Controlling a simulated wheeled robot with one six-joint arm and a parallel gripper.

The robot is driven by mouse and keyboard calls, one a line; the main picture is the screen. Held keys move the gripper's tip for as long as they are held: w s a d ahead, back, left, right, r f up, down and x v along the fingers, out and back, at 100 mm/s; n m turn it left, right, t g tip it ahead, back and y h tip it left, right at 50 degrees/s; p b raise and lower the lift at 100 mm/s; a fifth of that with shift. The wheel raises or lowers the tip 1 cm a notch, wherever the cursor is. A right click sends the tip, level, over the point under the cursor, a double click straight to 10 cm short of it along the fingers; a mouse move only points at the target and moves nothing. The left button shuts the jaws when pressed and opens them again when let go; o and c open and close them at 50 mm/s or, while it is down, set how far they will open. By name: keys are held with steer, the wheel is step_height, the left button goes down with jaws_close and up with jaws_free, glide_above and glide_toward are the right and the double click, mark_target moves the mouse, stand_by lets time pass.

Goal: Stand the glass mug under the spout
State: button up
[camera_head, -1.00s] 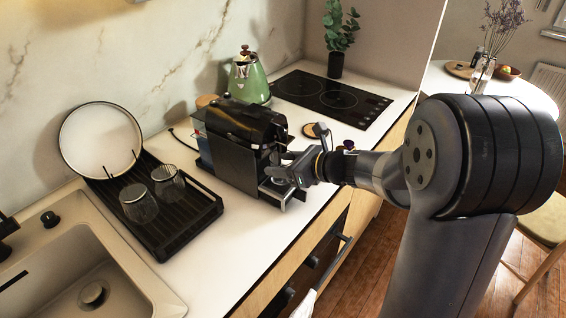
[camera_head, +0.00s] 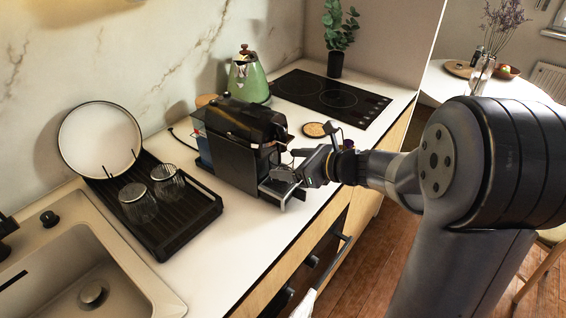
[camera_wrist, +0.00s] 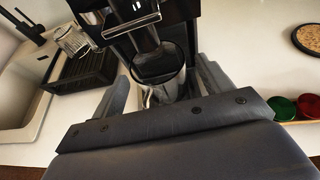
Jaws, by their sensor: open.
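The black coffee machine (camera_head: 240,145) stands on the counter, with its drip tray (camera_head: 283,193) facing my arm. In the wrist view, the glass mug (camera_wrist: 168,88) is below the dark spout (camera_wrist: 147,38), apparently upright on the tray; its base is partly hidden. My gripper (camera_head: 290,166) is open in front of the machine. In the wrist view, its two fingers (camera_wrist: 160,92) are spread to the left and right of the mug, with gaps on both sides. In the head view, the mug is hard to make out among the fingers and tray.
A black drying rack (camera_head: 180,232) holds two upturned glasses (camera_head: 139,203) and a white plate (camera_head: 100,138) left of the machine. A green kettle (camera_head: 247,80) and a hob (camera_head: 332,97) are behind. A round coaster (camera_head: 315,130) and red and green items (camera_wrist: 297,107) lie right.

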steer(key=v, duration=0.9)
steer(key=shift+s+d, duration=0.15)
steer(key=shift+d, duration=0.05)
stand_by(1.9)
